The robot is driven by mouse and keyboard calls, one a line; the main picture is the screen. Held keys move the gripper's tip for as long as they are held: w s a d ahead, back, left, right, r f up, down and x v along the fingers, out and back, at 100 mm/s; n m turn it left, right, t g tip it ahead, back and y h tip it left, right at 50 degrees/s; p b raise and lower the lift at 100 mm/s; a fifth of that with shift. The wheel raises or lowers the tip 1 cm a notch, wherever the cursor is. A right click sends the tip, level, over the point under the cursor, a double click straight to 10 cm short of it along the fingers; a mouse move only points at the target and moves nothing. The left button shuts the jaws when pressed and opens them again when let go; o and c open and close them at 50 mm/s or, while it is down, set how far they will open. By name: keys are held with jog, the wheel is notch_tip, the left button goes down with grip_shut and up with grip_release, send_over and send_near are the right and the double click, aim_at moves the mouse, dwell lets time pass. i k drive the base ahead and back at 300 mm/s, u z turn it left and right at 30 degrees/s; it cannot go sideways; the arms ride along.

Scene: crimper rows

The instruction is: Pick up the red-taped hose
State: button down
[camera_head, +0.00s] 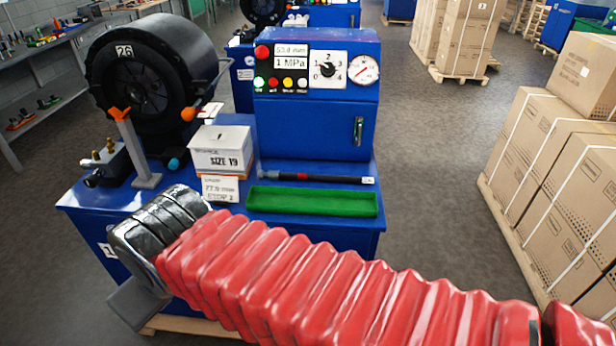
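The red-taped hose (330,179) is a short black hose with a band of red tape left of its middle. It lies flat on the blue machine bench, just behind the green tray (312,203), with a pale tag at its right end. My arm, in a red ribbed sleeve, reaches across the foreground to the left. Only a grey part of my gripper (139,304) shows, beyond the dark wrist at the lower left. It is well left of and nearer than the hose, apart from it. Its fingertips are not clear, and I cannot tell whether it is open.
A blue control box (315,100) with buttons, a dial and a gauge rises behind the hose. A white SIZE 19 box (221,150) stands left, by a large black reel (150,80). Strapped cartons (545,165) on a pallet stand right; grey floor is clear between.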

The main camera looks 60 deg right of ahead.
aim_at(272, 175)
jog(key=z, duration=1.85)
